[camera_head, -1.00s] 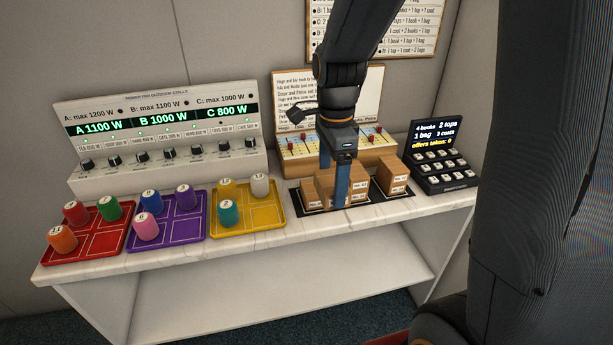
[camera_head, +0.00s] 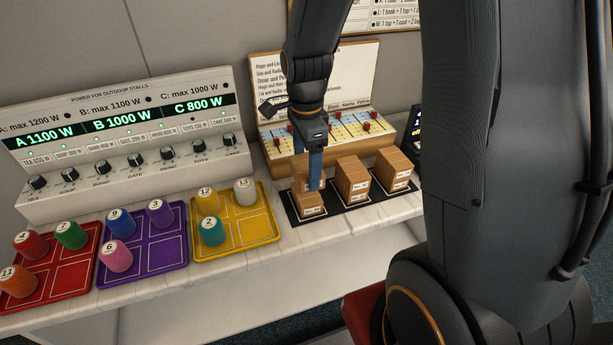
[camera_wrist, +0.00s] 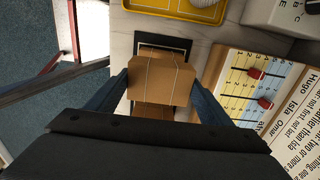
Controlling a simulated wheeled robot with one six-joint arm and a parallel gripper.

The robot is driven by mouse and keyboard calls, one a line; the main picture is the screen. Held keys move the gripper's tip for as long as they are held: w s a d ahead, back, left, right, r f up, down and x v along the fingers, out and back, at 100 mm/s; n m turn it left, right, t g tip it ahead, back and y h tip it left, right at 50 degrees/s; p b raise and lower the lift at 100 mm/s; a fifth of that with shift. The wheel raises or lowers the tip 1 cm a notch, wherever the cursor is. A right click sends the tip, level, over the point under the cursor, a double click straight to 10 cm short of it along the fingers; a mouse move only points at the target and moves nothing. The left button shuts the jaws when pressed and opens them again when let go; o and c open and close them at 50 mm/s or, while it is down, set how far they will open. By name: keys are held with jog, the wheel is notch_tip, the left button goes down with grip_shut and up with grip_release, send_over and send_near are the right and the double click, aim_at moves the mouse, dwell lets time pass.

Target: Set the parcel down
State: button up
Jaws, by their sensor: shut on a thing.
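My gripper (camera_head: 314,182) points down at the left end of the row of parcels in the head view. It is shut on a brown cardboard parcel (camera_wrist: 160,80), with one finger on each side in the wrist view. In the head view a finger partly hides this parcel (camera_head: 299,172). A small parcel (camera_head: 311,206) stands just in front of it on the left black mat (camera_head: 293,208). More brown cardboard shows beyond and below the held parcel in the wrist view. I cannot tell whether the held parcel touches anything beneath it.
A middle parcel (camera_head: 352,179) and a right parcel (camera_head: 393,170) stand close by on the right. A yellow tray (camera_head: 268,233) with cylinders is on the left. A slider board (camera_head: 340,137) stands behind. The white counter (camera_head: 330,231) is clear along its front edge.

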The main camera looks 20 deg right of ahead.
aim_at(307, 165)
jog(key=shift+f+p, duration=0.45)
jog(key=shift+f, duration=1.75)
jog(key=shift+f, duration=0.15)
jog(key=o, duration=1.1)
notch_tip(307, 165, up, 12)
jog(key=b, duration=0.2)
jog(key=shift+b, duration=0.3)
jog(key=shift+s+f+n, duration=0.1)
jog(key=shift+s+n, duration=0.4)
jog(key=shift+n, duration=0.4)
jog(key=s+f+n, duration=0.2)
jog(key=s+n, duration=0.2)
jog(key=n, duration=0.4)
jog(key=s+f+n+t, duration=0.1)
jog(key=s+n, duration=0.3)
jog(key=n, duration=0.4)
jog(key=shift+s+f, duration=0.2)
jog(key=shift+f, duration=0.5)
